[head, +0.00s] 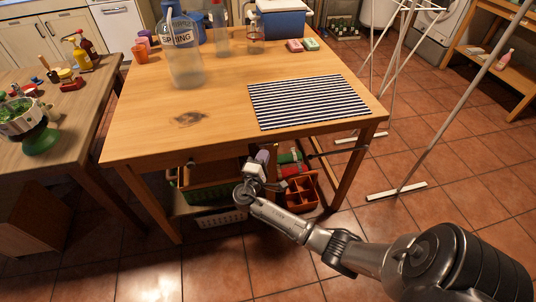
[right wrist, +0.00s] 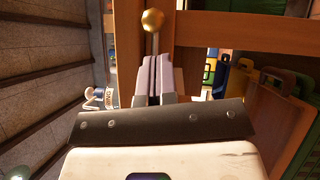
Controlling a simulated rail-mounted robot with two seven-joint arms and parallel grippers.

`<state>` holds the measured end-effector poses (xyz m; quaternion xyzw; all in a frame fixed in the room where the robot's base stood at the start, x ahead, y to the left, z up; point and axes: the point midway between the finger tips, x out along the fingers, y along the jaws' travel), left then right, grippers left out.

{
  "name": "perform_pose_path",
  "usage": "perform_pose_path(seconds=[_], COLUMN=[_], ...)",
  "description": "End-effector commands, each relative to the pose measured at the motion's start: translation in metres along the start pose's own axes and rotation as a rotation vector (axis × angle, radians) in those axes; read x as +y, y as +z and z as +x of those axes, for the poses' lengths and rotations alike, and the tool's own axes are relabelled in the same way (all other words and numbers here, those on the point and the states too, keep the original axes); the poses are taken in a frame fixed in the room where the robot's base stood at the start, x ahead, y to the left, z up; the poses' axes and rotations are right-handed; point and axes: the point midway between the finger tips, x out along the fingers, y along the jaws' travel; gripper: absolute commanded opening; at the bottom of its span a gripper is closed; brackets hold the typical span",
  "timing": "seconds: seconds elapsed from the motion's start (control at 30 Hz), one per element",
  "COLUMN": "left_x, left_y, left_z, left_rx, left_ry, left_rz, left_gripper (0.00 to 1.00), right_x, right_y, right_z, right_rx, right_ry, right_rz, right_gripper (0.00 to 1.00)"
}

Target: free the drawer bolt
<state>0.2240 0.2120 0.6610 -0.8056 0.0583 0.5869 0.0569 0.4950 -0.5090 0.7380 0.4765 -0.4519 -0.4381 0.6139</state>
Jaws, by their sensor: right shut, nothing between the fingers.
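A round brass knob on a thin metal stem (right wrist: 153,20) shows in the right wrist view, in front of a wooden upright and just beyond my fingertips. I cannot tell whether this is the drawer bolt or a drawer pull. My right gripper (right wrist: 155,72) is shut and empty, its pale finger pads together, below the knob and seemingly apart from it. In the head view my right gripper (head: 260,160) is under the front edge of the wooden table (head: 150,135). The table's edge hides the drawer front. My left gripper is not in view.
Beneath the table stand an orange divided caddy (head: 300,190) and a light perforated basket (head: 222,218). A clear bottle (head: 185,60) and a striped mat (head: 310,100) are on top. A drying rack (head: 400,190) stands at the right. Front floor is free beside my arm.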

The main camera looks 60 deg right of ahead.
Motion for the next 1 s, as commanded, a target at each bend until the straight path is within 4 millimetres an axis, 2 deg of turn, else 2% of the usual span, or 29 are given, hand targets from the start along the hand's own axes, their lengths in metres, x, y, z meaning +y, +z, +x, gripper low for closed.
perform_pose_path(seconds=[0.03, 0.3, 0.5, 0.7, 1.0], left_x=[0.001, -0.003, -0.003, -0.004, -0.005], left_y=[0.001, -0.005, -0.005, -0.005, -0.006], left_z=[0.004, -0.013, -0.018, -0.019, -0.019], left_rx=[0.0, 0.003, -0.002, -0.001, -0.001], left_ry=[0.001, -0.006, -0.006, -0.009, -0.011], left_rz=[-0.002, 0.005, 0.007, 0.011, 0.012], left_gripper=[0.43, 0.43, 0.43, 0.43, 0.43], right_x=[-0.003, 0.001, 0.0, -0.001, -0.001], right_y=[-0.006, -0.004, -0.004, -0.004, -0.004], right_z=[-0.007, -0.06, -0.089, -0.103, -0.106], right_rx=[0.001, 0.0, 0.0, -0.002, -0.001], right_ry=[-0.004, -0.004, -0.004, -0.002, -0.001], right_rz=[0.003, 0.002, 0.0, 0.001, 0.001], right_gripper=[0.0, 0.0, 0.0, 0.0, 0.0])
